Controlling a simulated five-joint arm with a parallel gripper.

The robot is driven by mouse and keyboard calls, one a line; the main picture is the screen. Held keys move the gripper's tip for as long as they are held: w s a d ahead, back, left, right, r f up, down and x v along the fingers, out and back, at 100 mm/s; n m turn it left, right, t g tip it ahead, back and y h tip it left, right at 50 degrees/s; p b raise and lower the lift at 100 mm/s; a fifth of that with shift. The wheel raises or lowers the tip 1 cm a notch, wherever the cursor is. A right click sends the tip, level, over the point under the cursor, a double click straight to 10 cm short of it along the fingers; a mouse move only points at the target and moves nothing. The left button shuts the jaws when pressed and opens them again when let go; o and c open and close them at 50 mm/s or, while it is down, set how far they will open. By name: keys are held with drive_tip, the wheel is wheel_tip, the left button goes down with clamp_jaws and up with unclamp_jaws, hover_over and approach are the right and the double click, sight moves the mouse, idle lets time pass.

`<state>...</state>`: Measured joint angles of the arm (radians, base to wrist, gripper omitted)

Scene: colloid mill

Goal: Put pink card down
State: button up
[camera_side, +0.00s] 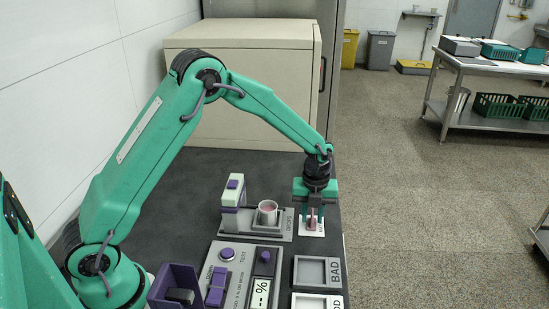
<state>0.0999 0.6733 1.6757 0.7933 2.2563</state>
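A small white card with a pink patch (311,231) is at the right end of the grey plate, near the bench's right edge. My gripper (312,215) is directly above it, pointing down, with its fingers around the pink part. I cannot tell whether the fingers touch the card, or whether the card is lifted or resting. A grey tray marked BAD (312,258) lies in front of the card. A second tray (318,300), its label partly cut off to "OD", is at the bottom edge.
A metal cup with pink contents (267,206) stands left of my gripper, beside a white-and-purple device (233,191). A control panel (235,252) with purple knobs and a "-- %" display lies in front. A purple holder (175,272) is at lower left. A large beige box (245,85) stands behind.

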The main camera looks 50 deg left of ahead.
sight(312, 212)
wheel_tip(312, 212, up, 12)
idle(0.6)
idle(0.5)
drive_tip(key=s+a+r+n+t, duration=0.3)
drive_tip(key=s+r+n, duration=0.8)
drive_tip(key=s+n, duration=0.2)
drive_tip(key=s+a+n+t, duration=0.2)
drive_tip(key=s+n, duration=1.2)
drive_tip(key=shift+t, duration=0.3)
